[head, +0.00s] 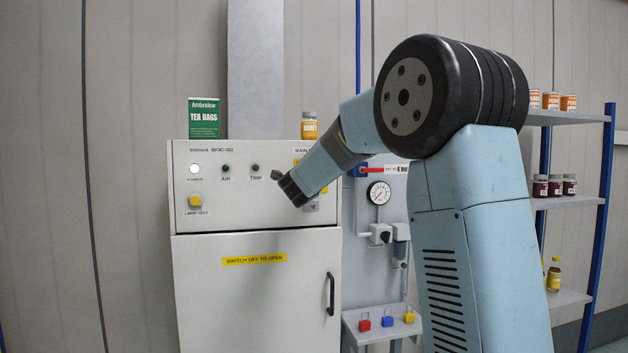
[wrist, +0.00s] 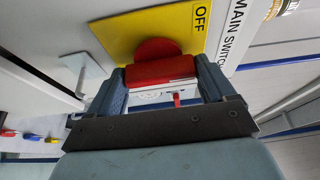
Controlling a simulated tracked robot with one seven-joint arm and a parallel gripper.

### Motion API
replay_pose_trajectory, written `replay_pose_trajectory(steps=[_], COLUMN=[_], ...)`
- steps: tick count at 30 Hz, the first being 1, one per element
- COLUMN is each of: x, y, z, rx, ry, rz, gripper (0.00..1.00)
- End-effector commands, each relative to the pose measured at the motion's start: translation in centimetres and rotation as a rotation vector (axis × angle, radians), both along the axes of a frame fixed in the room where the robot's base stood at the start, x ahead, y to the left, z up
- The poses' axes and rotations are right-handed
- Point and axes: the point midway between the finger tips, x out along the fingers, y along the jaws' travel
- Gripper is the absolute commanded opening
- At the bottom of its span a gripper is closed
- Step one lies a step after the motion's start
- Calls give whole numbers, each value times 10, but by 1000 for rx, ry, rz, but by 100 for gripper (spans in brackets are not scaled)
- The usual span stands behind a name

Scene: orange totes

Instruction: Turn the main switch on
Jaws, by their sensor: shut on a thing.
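The main switch has a red handle (wrist: 160,68) on a yellow plate (wrist: 120,32) in the wrist view. The word OFF is printed near the plate's edge, and a MAIN SWITCH label (wrist: 236,38) is beside it. My gripper (wrist: 163,72) has one finger on each side of the red handle and is shut on it. In the head view my arm reaches to the upper right of the grey cabinet (head: 250,305) and hides the handle. Only an edge of the yellow plate (head: 297,162) shows there. I cannot tell which position the handle points to.
A green tea box (head: 203,118) and a jar (head: 309,126) stand on top. A gauge (head: 379,192) and shelves (head: 570,203) are to the right.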

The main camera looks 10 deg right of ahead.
Motion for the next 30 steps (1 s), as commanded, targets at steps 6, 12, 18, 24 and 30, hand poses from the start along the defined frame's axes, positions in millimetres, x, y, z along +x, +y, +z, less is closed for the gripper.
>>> replay_pose_trajectory(steps=[6,12,18,24,30], x=[0,0,0,0,-2], y=[-4,-4,-4,-3,-1], z=[-6,-6,-6,-4,-2], rx=[23,24,24,22,21], ry=[9,9,10,6,3], rz=[-7,-7,-7,-5,-3], gripper=[53,53,91,100,100])
